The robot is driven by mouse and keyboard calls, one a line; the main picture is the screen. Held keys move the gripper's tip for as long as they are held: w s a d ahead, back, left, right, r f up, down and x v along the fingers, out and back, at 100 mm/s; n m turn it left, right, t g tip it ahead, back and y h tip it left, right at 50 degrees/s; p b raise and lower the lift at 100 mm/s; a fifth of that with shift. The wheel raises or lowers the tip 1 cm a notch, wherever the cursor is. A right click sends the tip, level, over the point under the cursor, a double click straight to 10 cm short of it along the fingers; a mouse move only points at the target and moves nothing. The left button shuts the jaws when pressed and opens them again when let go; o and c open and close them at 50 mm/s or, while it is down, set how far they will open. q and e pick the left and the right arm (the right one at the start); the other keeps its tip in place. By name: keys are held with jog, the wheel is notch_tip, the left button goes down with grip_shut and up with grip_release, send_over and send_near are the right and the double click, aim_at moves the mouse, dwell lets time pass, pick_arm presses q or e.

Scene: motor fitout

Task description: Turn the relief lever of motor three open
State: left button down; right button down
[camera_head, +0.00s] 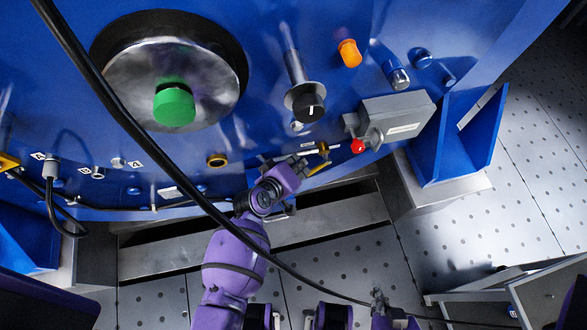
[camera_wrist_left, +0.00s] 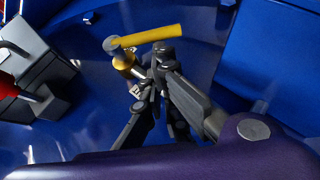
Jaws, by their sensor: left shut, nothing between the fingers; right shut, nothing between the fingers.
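The relief lever is a yellow handle (camera_head: 319,169) on a brass fitting low on the blue motor housing (camera_head: 270,60). In the left wrist view the handle (camera_wrist_left: 150,34) points right from a grey pivot cap, with the brass fitting (camera_wrist_left: 124,61) below it. My left gripper (camera_head: 303,163) is shut and empty, just left of the lever. In the left wrist view its dark fingertips (camera_wrist_left: 158,60) are close beneath the handle; I cannot tell whether they touch. My right gripper (camera_head: 380,299) is shut and empty at the bottom, away from the motor. No motor number is readable.
A grey box (camera_head: 398,115) with a red knob (camera_head: 358,146) is right of the lever. A black knob (camera_head: 308,104) and brass port (camera_head: 216,160) are nearby. A black cable (camera_head: 150,150) crosses the view in front of my left arm. Perforated floor (camera_head: 480,220) is open at right.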

pick_arm(q)
jog(key=shift+w+d+f, duration=0.2)
jog(key=shift+w+f, duration=0.05)
jog(key=shift+w, duration=0.15)
jog(key=shift+f, duration=0.2)
jog(key=shift+f+b, duration=0.3)
jog(key=shift+f, duration=0.3)
dwell(0.4)
jog(key=shift+w+d+f+b, duration=0.1)
jog(key=shift+d+f+b, duration=0.25)
jog(key=shift+f, duration=0.45)
jog(key=shift+w+d+f+b, duration=0.1)
jog(key=shift+d+f+b, duration=0.25)
jog(key=shift+f, duration=0.4)
jog(key=shift+d+f, duration=0.15)
jog(key=shift+d, duration=0.05)
dwell(0.9)
